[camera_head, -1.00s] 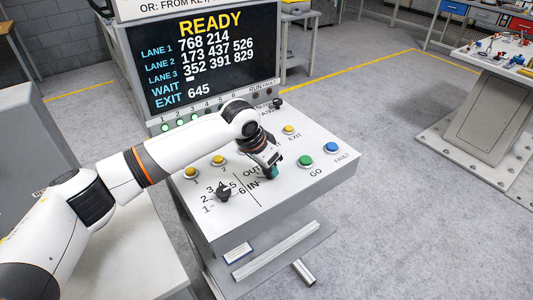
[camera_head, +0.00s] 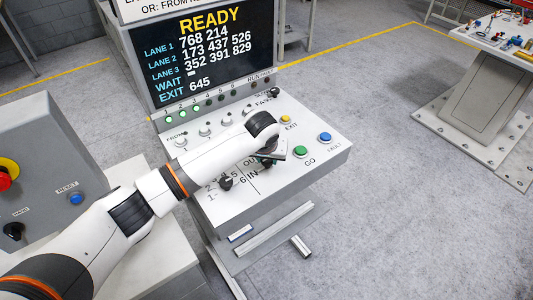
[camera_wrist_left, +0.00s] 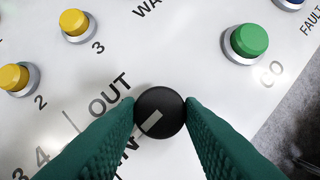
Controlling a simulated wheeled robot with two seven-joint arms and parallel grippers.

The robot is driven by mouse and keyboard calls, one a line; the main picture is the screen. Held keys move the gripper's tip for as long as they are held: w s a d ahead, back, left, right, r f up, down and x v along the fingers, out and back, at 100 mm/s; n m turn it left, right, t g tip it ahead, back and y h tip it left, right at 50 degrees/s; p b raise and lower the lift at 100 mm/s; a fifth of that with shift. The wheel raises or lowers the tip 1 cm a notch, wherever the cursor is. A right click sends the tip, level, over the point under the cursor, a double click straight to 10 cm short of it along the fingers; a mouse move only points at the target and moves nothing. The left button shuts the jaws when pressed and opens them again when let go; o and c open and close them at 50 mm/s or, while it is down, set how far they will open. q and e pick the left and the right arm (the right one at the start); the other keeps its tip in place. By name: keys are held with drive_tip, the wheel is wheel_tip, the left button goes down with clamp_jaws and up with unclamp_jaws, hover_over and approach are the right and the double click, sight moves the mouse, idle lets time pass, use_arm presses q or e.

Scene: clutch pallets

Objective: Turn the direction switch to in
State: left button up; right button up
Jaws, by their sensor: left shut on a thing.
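The direction switch is a round black knob (camera_wrist_left: 160,112) with a white pointer mark, on the sloped white panel beside the printed words OUT and IN. In the left wrist view its mark points down-left, toward the IN label (camera_wrist_left: 127,147); the OUT label (camera_wrist_left: 110,94) lies up-left of it. My left gripper (camera_wrist_left: 160,118) has its two green fingers on opposite sides of the knob, shut on it. In the head view the left gripper (camera_head: 268,161) is at the panel, and my wrist mostly hides the knob. My right gripper is not in view.
A black selector (camera_head: 226,183) numbered 1 to 6 is left of the switch. The green GO button (camera_head: 300,151), blue FAULT button (camera_head: 325,137) and yellow EXIT button (camera_head: 286,119) are to the right. The display (camera_head: 205,60) reads READY. A grey box (camera_head: 48,150) stands at left.

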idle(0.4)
use_arm(q)
drive_tip(key=o, duration=1)
drive_tip(key=shift+c, duration=0.2)
drive_tip(key=shift+r, duration=0.1)
drive_tip(key=b+v, duration=0.2)
drive_tip(key=v, duration=1)
